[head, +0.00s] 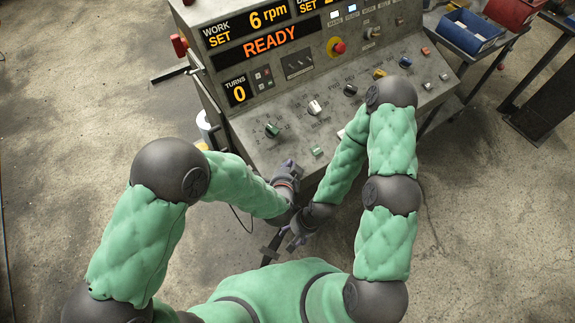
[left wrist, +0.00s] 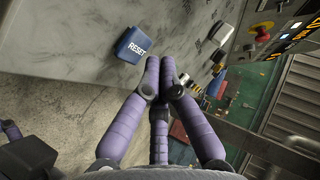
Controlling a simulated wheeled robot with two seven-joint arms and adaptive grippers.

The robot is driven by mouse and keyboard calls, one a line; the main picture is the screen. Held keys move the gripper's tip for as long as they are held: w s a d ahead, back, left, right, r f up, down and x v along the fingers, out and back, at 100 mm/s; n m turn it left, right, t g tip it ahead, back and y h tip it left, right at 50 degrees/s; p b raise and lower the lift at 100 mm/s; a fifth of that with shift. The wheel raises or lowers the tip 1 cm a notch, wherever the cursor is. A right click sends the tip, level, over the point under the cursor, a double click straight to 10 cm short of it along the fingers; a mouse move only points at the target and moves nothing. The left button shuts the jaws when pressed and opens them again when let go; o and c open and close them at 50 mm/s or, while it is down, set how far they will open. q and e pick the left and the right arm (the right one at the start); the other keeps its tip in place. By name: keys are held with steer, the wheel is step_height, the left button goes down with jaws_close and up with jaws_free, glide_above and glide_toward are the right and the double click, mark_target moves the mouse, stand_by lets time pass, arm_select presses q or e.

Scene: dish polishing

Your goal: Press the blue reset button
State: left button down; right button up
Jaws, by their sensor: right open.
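The blue reset button (left wrist: 132,43), a square block with white RESET lettering, sits on the grey console panel in the left wrist view. My left gripper (head: 289,166) is at the console's lower front edge. In the left wrist view its purple fingers (left wrist: 161,62) are together with nothing between them, and their tips are just right of the button. I cannot tell whether they touch it. My right gripper (head: 295,240) is open and empty, lower and in front of the console.
A blue bin (head: 468,32) stands on a cart at right.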

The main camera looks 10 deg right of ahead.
arm_select(q)
steer(key=r+p, duration=0.1)
steer(key=s+r+p, duration=0.1)
steer(key=r, duration=0.1)
steer(key=r+p, duration=0.1)
steer(key=p, duration=0.1)
steer(key=shift+s+d+r, duration=0.25)
stand_by(0.8)
